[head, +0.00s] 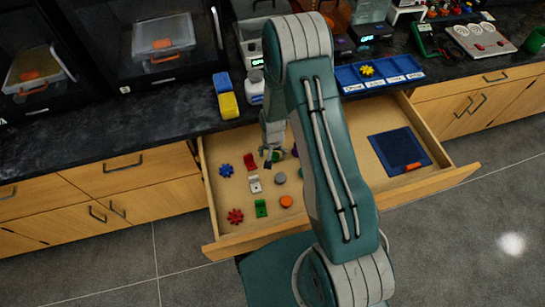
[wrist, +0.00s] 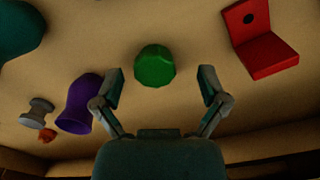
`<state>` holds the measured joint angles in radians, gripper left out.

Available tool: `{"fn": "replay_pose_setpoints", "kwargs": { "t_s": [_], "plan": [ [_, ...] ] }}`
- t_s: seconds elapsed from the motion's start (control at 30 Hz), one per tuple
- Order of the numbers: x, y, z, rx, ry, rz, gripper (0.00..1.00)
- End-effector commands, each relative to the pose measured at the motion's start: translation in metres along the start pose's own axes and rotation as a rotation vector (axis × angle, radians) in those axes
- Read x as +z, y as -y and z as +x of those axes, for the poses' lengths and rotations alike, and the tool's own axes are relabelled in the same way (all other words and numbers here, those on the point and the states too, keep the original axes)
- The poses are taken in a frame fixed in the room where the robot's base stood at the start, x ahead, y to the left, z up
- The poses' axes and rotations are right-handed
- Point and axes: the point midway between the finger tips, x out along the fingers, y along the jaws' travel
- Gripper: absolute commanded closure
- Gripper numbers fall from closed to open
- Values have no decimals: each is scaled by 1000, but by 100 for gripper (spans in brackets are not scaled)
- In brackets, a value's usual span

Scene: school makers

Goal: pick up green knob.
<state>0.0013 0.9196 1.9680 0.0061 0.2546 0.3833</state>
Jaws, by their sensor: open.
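The green knob (wrist: 154,65) lies on the wooden drawer floor in the wrist view, just beyond and between my fingertips, slightly left of the midline. My gripper (wrist: 163,76) is open and empty, one finger on each side of the knob in the picture, with gaps on both sides. In the head view my gripper (head: 272,153) points down into the open drawer. A bit of the green knob (head: 276,156) shows beside the fingers, the rest hidden by them.
The open drawer (head: 225,246) holds a red bracket (wrist: 262,40), a purple piece (wrist: 78,104) and a grey spool (wrist: 37,112) near the knob. The black countertop (head: 150,125) borders the drawer.

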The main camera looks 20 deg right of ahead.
Motion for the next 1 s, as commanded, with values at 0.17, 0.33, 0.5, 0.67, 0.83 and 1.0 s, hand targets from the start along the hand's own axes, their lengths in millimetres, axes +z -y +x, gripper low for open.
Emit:
{"fn": "replay_pose_setpoints", "kwargs": {
  "t_s": [0.17,0.33,0.5,0.67,0.83,1.0],
  "plan": [
    [-1,-1,12,-1,-2,2,7],
    [0,1,12,1,-3,0,7],
    [0,1,12,1,-2,0,48],
    [0,1,12,1,-2,0,68],
    [0,0,12,0,-1,1,68],
    [0,0,12,1,-2,1,68]
  ]
}}
